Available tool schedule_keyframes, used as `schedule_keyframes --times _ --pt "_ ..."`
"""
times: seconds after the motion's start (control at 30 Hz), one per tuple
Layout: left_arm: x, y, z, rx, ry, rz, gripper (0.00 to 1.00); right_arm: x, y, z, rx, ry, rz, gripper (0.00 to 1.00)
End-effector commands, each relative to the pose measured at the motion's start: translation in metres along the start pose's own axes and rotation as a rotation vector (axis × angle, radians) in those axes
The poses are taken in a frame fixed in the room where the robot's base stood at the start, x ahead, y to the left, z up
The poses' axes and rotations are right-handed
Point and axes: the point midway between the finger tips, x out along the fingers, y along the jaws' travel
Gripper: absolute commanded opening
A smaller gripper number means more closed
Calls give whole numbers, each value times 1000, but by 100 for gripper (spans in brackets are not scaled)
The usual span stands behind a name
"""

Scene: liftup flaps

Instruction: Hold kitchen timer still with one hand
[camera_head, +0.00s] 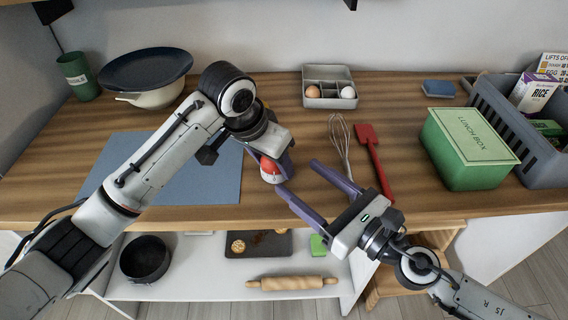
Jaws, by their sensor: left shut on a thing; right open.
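The kitchen timer (270,170) is a small round thing with a red top and a pale base. It sits on the wooden counter near its front edge, right of the blue mat. My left gripper (276,165) is shut on it, with its purple fingers at the timer's sides. The gripper's body hides part of the timer. My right gripper (299,184) is open and empty, its two purple fingers spread, just right of and in front of the timer. I cannot tell whether a right finger touches it.
A whisk (340,145) and a red spatula (374,160) lie to the right. A green lunch box (468,150) and a grey crate (540,160) stand farther right. An egg tray (318,100) is behind. The lower shelf holds a rolling pin (292,283) and a black pan (145,259).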

Motion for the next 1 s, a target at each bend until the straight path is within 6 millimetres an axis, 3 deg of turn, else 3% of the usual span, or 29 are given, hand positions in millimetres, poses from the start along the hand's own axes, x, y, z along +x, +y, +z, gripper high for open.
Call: schedule_keyframes --times 0.2,0.4,0.77,0.87,1.0 --pt "0 0 0 0 -1 0 27 35 -1 1 -4 -1 0 64" --pt "0 0 0 0 -1 0 27 58 0 0 0 1 -1 64" --pt "0 0 0 0 -1 0 27 64 0 -1 -1 2 0 64" --pt "0 0 0 0 -1 0 27 64 0 -1 -1 2 0 52" --pt "0 0 0 0 -1 0 27 64 0 -1 -1 2 0 29"
